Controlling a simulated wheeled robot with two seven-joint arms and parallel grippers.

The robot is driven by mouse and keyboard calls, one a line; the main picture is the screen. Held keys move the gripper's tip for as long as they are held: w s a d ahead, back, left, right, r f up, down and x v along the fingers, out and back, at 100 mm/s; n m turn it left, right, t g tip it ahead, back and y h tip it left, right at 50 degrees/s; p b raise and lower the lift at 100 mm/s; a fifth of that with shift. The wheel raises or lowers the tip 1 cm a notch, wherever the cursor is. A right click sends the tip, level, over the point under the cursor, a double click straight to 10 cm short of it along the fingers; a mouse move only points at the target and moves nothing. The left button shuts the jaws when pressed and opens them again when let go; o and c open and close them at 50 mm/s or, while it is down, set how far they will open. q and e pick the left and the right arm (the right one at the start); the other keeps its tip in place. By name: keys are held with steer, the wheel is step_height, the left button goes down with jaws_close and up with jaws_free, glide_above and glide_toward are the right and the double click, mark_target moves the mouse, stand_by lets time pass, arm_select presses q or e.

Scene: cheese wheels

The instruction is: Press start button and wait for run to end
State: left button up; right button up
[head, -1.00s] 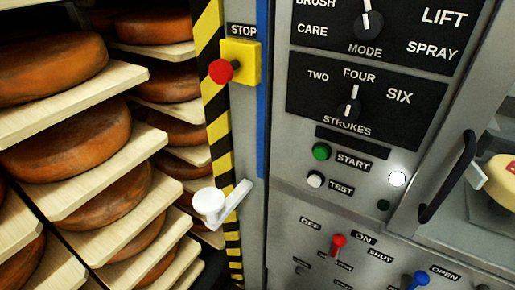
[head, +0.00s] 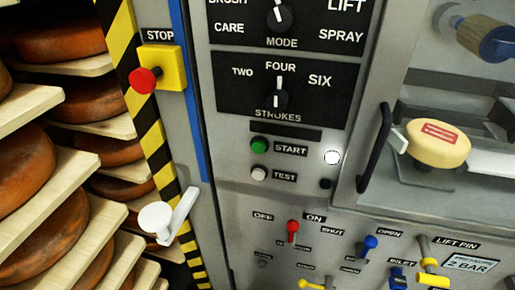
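The green start button (head: 260,144) sits on the grey control panel (head: 230,170), left of its START label (head: 291,149). A white test button (head: 259,173) is just below it. A white round lamp (head: 332,157) to the right looks bright, and a small dark round part (head: 325,184) is below it. The strokes knob (head: 278,97) points up at FOUR. The mode knob (head: 280,17) is near the top edge, and its upper labels are partly cut off. Neither of my grippers shows in the head view.
A red stop button (head: 144,80) on a yellow box (head: 173,66) is left of the panel. A white knob on a lever (head: 155,217) juts out below. Cheese wheels (head: 95,98) fill racks at left. A black handle (head: 374,150) and several valves, including a red one (head: 292,228), are right and below.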

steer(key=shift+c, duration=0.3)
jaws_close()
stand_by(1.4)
